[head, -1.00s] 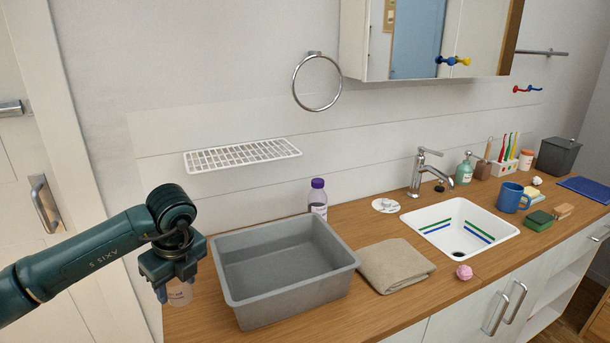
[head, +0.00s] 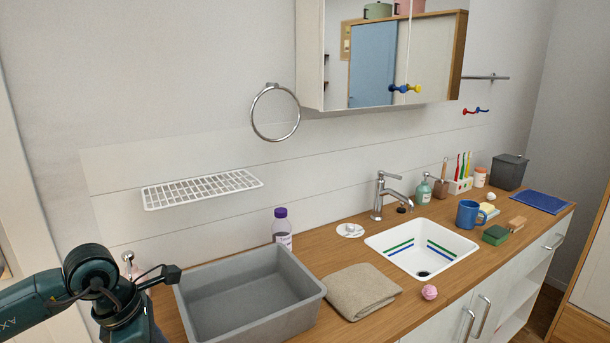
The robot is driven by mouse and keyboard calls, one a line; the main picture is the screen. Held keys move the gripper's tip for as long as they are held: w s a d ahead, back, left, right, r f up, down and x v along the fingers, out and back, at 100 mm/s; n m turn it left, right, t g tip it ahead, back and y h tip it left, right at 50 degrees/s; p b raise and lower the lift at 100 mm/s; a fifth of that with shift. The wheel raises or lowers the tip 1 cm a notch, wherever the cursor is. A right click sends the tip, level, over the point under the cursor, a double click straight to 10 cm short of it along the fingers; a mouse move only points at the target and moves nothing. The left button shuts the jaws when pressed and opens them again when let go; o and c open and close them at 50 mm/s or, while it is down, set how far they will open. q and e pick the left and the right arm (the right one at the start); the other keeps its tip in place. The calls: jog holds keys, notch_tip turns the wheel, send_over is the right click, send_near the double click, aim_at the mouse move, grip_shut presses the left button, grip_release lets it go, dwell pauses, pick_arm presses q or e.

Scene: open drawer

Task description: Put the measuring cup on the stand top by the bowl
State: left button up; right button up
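My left arm comes in at the lower left, and its gripper (head: 128,326) is at the bottom edge, left of the grey basin. The fingertips are cut off or turned away, so I cannot see whether it is open or holding anything. I cannot make out the measuring cup, the stand or the bowl in the current head view. My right gripper is not in view.
A grey basin (head: 313,293) stands on the wooden counter (head: 330,250). Right of it are a folded cloth (head: 361,291), a pink ball (head: 429,292), a white sink (head: 377,244) and a blue mug (head: 468,214). A purple-capped bottle (head: 282,230) stands behind. A mirror cabinet (head: 312,55) hangs above.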

pick_arm(q)
jog(key=m, duration=0.2)
jog(key=s+d+m+g, duration=0.1)
jog(key=m, duration=0.1)
jog(key=m+g, duration=0.1)
jog(key=m, duration=0.2)
jog(key=shift+s+d+r, duration=0.1)
jog(key=shift+s+d, duration=0.15)
jog(key=shift+d, duration=0.1)
jog(key=shift+s+d+r+m+g+y, duration=0.1)
jog(key=shift+s+d+m+g+y, duration=0.5)
jog(key=shift+m, duration=2.15)
jog(key=shift+s+d+r+m+g+y, duration=0.1)
jog(key=shift+s+d+m+g+y, duration=0.5)
jog(key=shift+m, duration=2.2)
jog(key=shift+s+d+r+m+g+y, duration=0.2)
jog(key=shift+s+m, duration=0.7)
jog(key=shift+m, duration=1.85)
jog(key=shift+d+f, duration=0.1)
